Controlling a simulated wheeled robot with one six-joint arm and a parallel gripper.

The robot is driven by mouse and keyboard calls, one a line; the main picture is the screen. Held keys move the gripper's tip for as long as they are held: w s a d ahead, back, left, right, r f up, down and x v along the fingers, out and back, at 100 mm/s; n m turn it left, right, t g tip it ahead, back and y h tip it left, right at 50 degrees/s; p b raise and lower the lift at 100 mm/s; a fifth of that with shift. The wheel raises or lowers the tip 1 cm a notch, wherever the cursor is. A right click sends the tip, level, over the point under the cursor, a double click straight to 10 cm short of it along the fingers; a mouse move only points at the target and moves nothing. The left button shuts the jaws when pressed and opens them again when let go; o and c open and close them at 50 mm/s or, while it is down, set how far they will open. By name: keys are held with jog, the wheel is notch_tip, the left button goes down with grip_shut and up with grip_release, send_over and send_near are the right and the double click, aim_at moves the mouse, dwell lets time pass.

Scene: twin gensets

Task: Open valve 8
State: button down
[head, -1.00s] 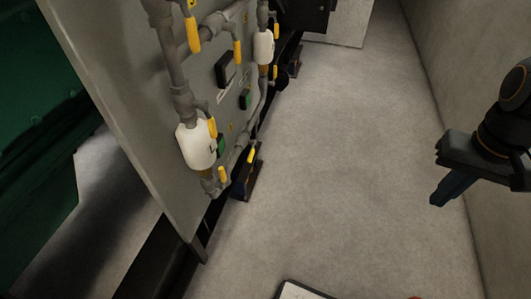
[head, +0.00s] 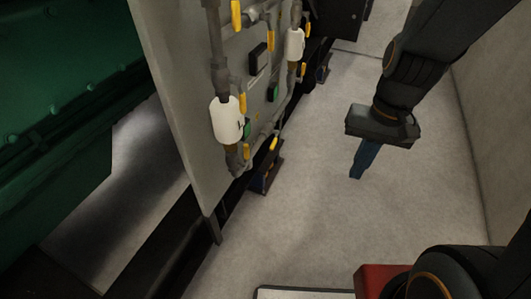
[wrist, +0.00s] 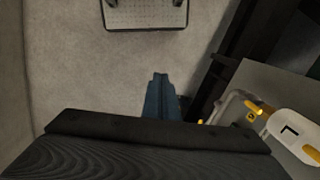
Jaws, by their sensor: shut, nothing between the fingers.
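My gripper (head: 357,172) is shut and empty, pointing down over the floor to the right of the panel. Its blue fingers (wrist: 160,95) lie together in the wrist view. The grey panel (head: 185,115) carries grey pipes with several yellow valve handles, among them an upper one (head: 236,14), one beside the near white cylinder (head: 242,104), and lower ones (head: 247,151) and (head: 273,143). In the wrist view a yellow handle (wrist: 253,108) and a white cylinder (wrist: 293,135) show at right. No number is readable, so I cannot tell which is valve 8. My gripper is apart from all handles.
Green machinery (head: 60,120) stands left, behind the panel. A pale wall (head: 475,120) bounds the right side. Clear floor (head: 300,210) lies between. A second white cylinder (head: 295,44) is farther along the panel. A framed tray-like thing (wrist: 145,14) shows in the wrist view.

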aim_at(274, 141)
jog(key=w+a+f+m+g+y+b, duration=0.1)
jog(key=w+a+f+m+y+b, duration=0.4)
jog(key=f, duration=0.5)
jog(key=w+a+f+m+t+y+b, duration=0.2)
jog(key=w+f+m+t+b, duration=0.15)
jog(key=w+f+m, duration=0.6)
jog(key=w+a+f+m+t+y+b, duration=0.3)
jog(key=w+f, duration=0.4)
jog(key=w, duration=0.6)
jog(key=w+a+m, duration=0.1)
jog(key=w+a, duration=0.2)
jog(key=a, duration=0.4)
jog(key=shift+w+f+h, duration=0.3)
jog(key=shift+w+f, duration=0.05)
jog(key=shift+f, duration=0.05)
jog(key=shift+a+r, duration=0.1)
jog(key=shift+a+r, duration=0.1)
jog(key=shift+r, duration=0.7)
